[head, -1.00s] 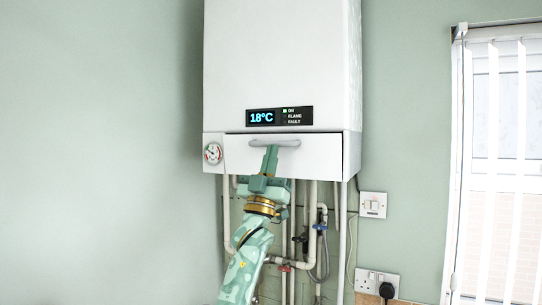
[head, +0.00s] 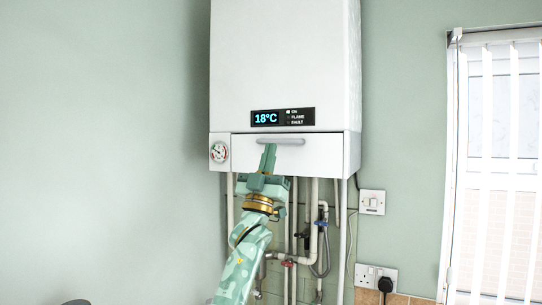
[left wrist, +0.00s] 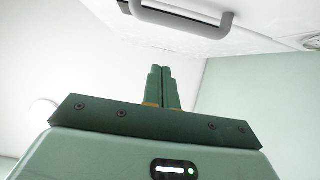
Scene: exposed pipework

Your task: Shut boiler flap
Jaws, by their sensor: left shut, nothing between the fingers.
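The white boiler flap (head: 315,158) is the front panel low on the boiler, with a grey bar handle (head: 281,141) along its top. It looks flush, or very nearly flush, with the casing; a small gap cannot be ruled out. My left gripper (head: 268,148) is shut and empty, pointing up in front of the flap near the handle. I cannot tell whether it touches the flap. In the left wrist view the shut green fingers (left wrist: 163,72) stand apart from the handle (left wrist: 180,18) in the picture. My right gripper is out of view.
The boiler body (head: 285,60) shows 18°C on its display (head: 282,117). A round gauge (head: 219,152) sits left of the flap. Pipes and valves (head: 315,225) hang below, close to my left arm. Sockets (head: 376,277) and a blind (head: 490,170) are to the right.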

